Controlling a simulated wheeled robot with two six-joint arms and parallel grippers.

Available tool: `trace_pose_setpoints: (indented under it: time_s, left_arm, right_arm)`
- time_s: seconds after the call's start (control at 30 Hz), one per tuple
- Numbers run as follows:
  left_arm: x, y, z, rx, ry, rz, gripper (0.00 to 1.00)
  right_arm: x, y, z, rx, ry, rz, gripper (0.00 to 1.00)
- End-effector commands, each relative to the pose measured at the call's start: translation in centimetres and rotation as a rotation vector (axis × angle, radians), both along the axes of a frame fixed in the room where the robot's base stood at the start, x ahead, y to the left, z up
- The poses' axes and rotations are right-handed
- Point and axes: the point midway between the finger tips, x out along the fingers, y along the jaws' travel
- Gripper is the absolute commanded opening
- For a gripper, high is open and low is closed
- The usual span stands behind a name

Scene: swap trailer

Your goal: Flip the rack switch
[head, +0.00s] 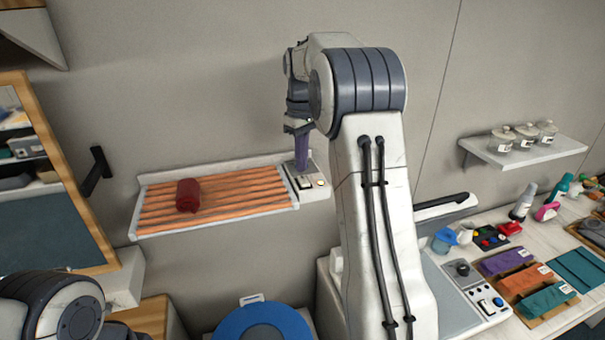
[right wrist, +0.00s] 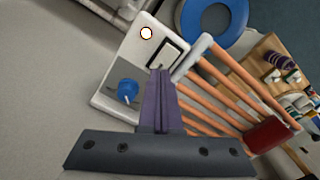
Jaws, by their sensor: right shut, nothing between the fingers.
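The wall rack (head: 145,215) has orange bars and a white frame. A white control box sits at its right end. My right gripper (head: 302,168) is shut and empty, pointing down at the box. In the right wrist view its purple fingertips (right wrist: 160,72) overlap the switch's near edge; whether they touch it I cannot tell. My left gripper is out of view.
A dark red roll (head: 188,195) lies on the rack bars. A black wall bracket (head: 95,171) is left of the rack. A blue round object (head: 262,322) is below. A shelf with jars (head: 525,150) and a cluttered counter (head: 520,320) stand at right.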

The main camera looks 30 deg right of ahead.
Motion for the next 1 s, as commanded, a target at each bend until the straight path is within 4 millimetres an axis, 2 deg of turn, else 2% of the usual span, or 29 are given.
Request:
trace_pose_setpoints:
  time_s: [0.03, 0.27, 0.6, 1.0]
  left_arm:
    - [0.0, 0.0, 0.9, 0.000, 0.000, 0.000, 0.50]
    - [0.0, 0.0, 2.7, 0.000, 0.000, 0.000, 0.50]
    - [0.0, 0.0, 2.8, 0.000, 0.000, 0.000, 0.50]
    - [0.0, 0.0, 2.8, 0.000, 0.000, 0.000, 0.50]
  right_arm:
    - [0.0, 0.0, 0.9, 0.000, 0.000, 0.000, 0.00]
    - [0.0, 0.0, 2.7, -0.001, -0.001, 0.000, 0.00]
    - [0.0, 0.0, 4.6, 0.000, -0.002, 0.000, 0.00]
    - [0.0, 0.0, 4.7, -0.001, -0.001, 0.000, 0.00]
